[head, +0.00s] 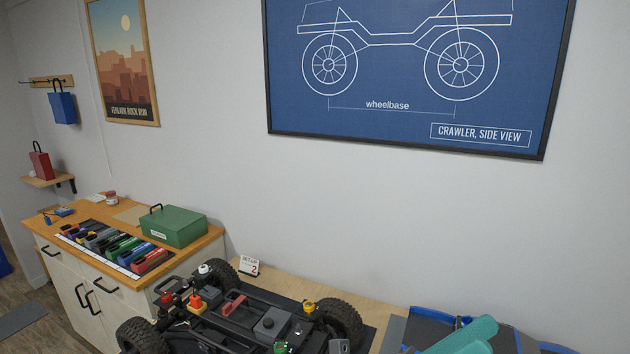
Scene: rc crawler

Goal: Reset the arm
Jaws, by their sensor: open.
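My gripper does not show in the head view, and I make out no part of my arm for certain. The RC crawler chassis (262,309) stands on the wooden bench (318,287) at the bottom of the picture. It has black knobby tyres, and its near part is cut off by the lower edge. Red, orange, yellow and green caps or knobs show on it.
A blue-edged tray (430,312) is at the bottom right, with a teal rounded thing (466,336) overlapping it, cut off and unclear. A green box (174,227) and several coloured packs stand on the left cabinet (88,293). A numbered card (249,266) stands behind the crawler.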

